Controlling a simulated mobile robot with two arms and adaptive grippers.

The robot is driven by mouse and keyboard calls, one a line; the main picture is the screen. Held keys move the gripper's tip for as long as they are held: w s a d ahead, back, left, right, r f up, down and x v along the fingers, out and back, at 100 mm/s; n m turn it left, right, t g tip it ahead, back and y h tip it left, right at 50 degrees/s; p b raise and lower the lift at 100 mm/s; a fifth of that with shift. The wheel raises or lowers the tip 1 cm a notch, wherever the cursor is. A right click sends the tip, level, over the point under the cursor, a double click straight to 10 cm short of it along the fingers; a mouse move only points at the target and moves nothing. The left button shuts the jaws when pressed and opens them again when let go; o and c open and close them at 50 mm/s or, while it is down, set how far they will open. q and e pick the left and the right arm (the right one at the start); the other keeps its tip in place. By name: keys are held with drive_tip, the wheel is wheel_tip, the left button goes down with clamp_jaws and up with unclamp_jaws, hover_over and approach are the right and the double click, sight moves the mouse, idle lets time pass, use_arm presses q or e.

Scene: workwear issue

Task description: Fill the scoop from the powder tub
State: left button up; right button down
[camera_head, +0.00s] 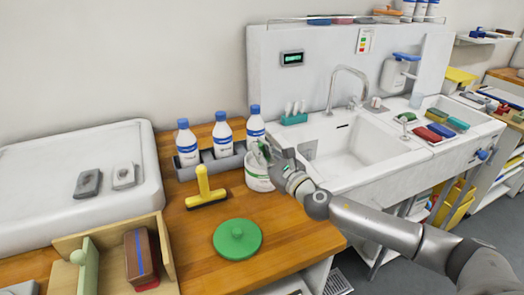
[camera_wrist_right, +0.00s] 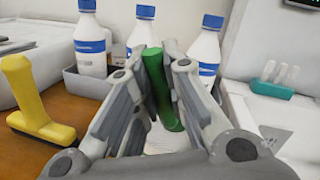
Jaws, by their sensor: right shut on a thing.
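The white powder tub (camera_head: 257,183) stands open on the wooden worktop, in front of the bottles. Its round green lid (camera_head: 237,239) lies on the wood nearer to me. My right gripper (camera_head: 268,153) is at the tub's mouth, shut on the green scoop (camera_wrist_right: 155,78). In the right wrist view the scoop's green handle stands between the two fingers of the gripper (camera_wrist_right: 156,72). The scoop's bowl and the powder are hidden, so I cannot tell how full the scoop is. My left gripper is not in view.
Blue-capped bottles (camera_head: 222,136) stand in a grey rack (camera_head: 205,167) behind the tub. A yellow squeegee-like tool (camera_head: 205,190) is left of it. A wooden box (camera_head: 166,252) with a brush is front left. The sink (camera_head: 350,150) lies to the right.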

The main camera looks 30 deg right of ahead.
drive_tip(key=shift+f+b, duration=0.4)
drive_tip(key=shift+f, duration=0.15)
idle(0.7)
wheel_tip(320, 180, up, 7)
drive_tip(key=p, duration=0.7)
drive_tip(key=shift+r, duration=0.15)
idle(0.7)
